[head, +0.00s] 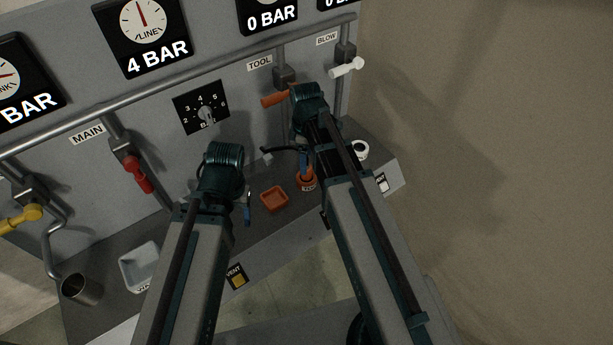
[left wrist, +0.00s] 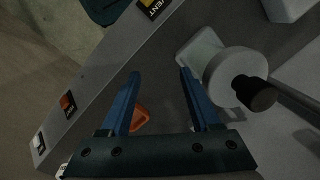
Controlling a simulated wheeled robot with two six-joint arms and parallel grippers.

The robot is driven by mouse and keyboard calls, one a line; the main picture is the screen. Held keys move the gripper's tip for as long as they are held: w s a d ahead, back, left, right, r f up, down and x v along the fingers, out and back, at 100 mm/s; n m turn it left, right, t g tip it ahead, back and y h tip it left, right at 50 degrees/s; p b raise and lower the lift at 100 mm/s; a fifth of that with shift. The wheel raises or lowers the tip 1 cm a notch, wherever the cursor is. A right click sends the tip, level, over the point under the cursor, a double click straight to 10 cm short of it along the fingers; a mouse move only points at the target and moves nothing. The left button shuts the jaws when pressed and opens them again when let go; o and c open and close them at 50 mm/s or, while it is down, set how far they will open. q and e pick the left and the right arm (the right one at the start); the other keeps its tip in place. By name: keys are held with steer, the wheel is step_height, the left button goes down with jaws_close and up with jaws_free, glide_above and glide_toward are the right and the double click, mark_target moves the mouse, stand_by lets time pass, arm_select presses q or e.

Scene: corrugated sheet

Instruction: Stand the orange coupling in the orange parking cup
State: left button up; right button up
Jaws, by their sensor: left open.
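The orange parking cup (head: 307,185) is a round orange holder with a pale label on the shelf, right of centre in the head view. An orange upright piece, which looks like the orange coupling (head: 305,171), shows just above the cup. I cannot tell whether it is seated in the cup. My right gripper (head: 304,155) is right over it and partly hides it; its jaw state is unclear. My left gripper (head: 248,206) is open and empty, left of the cup, near a square orange tray (head: 273,199). The left wrist view shows its spread blue fingers (left wrist: 158,80).
A pale tray (head: 138,268) and a metal cup (head: 80,289) stand on the left. A white ring-shaped cup (head: 360,149) is at the right. Red (head: 138,174), orange (head: 274,98) and white (head: 347,67) valve handles jut from the panel. A grey disc (left wrist: 224,76) is near my left fingers.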

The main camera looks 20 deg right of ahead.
arm_select(q)
step_height(320, 180, down, 5)
steer(key=b, duration=0.4)
arm_select(e)
step_height(320, 180, down, 5)
steer(key=shift+d+r, duration=0.1)
arm_select(q)
steer(key=shift+r, duration=0.15)
arm_select(e)
steer(key=shift+r, duration=0.1)
jaws_close()
